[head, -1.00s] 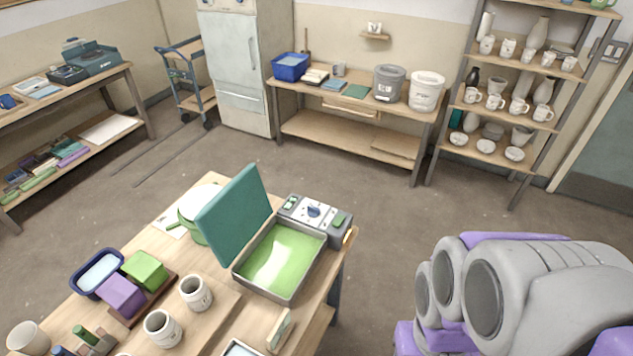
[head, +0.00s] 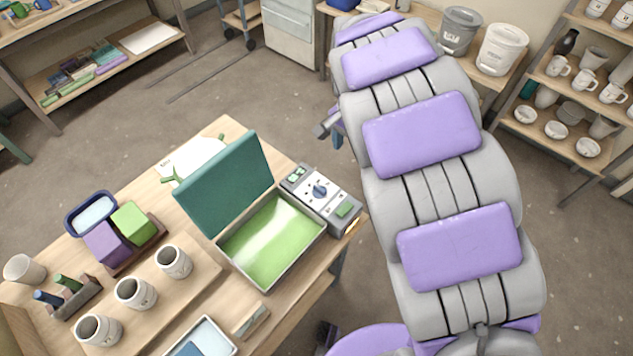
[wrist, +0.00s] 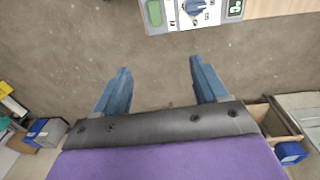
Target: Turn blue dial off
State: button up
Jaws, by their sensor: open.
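The blue dial (head: 320,191) sits on a grey control box (head: 342,209) with a white face, at the right end of the wooden table. The dial also shows at the top of the wrist view (wrist: 195,6), partly cut by the edge. My gripper (wrist: 160,80) has two blue fingers spread apart with nothing between them. It is apart from the dial, over the floor beyond the table edge. In the head view the gripper's end shows only in part, past the far end of my arm (head: 335,125). The dial's exact setting is too small to read.
A tray of green glaze (head: 268,243) with a raised teal lid (head: 228,183) adjoins the control box. Several cups, such as one cup (head: 174,262), stand on the table (head: 225,290). Back shelves hold buckets and pottery.

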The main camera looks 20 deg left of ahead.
jog(key=w+a+f, duration=0.1)
jog(key=a+f, duration=0.3)
jog(key=a, duration=0.3)
send_near(320, 188)
jog(key=shift+y, duration=0.3)
jog(key=f, duration=0.2)
jog(key=f+b, duration=0.1)
jog(key=f, duration=0.2)
jog(key=d+f, duration=0.1)
jog(key=f, duration=0.1)
jog(key=shift+w+f, duration=0.1)
jog(key=shift+f, duration=0.05)
jog(key=shift+a+f+b, duration=0.3)
jog(key=shift+a+f, duration=0.05)
jog(key=shift+f, duration=0.3)
jog(key=shift+a+f, duration=0.2)
jog(key=shift+a, duration=0.15)
jog(key=shift+d+r, duration=0.1)
jog(key=shift+d, duration=0.45)
jog(key=c, duration=0.5)
jog(key=shift+a, duration=0.2)
jog(key=c, duration=0.6)
